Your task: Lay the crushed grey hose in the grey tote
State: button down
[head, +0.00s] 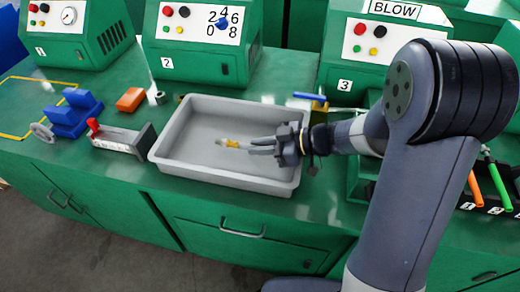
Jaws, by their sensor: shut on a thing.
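The grey tote (175,124) is a shallow open tray on the green bench, in the middle of the head view. My gripper (256,146) reaches in from the right, over the tote's inside. It is shut on the crushed grey hose (234,144). A brass-coloured fitting with a pale tip points left from the jaws. Most of the hose's grey length is hidden by or hard to tell from the fingers. I cannot tell whether the hose touches the tote's floor. Nothing else shows inside the tote.
Left of the tote are a red-handled grey tool (125,138), a blue vise (75,115) and an orange block (130,99). Green machines (200,45) stand behind. A blue-and-brass part (312,100) lies by the tote's back right corner. Orange and green handles (497,182) are at far right.

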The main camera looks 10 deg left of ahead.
jog(key=shift+f, duration=0.35)
jog(key=shift+f, duration=0.1)
jog(key=shift+s+f, duration=0.15)
jog(key=shift+f, duration=0.45)
jog(key=c, duration=1.4)
grip_release()
jog(key=shift+s+f, duration=0.1)
jog(key=shift+f, duration=0.15)
jog(key=shift+o, duration=0.2)
jog(key=shift+r, duration=0.35)
jog(key=v, duration=0.5)
jog(key=r+p+v, duration=0.1)
jog(key=v, duration=0.2)
jog(key=shift+w+a, duration=0.2)
jog(key=shift+a, duration=0.05)
jog(key=shift+r, duration=0.1)
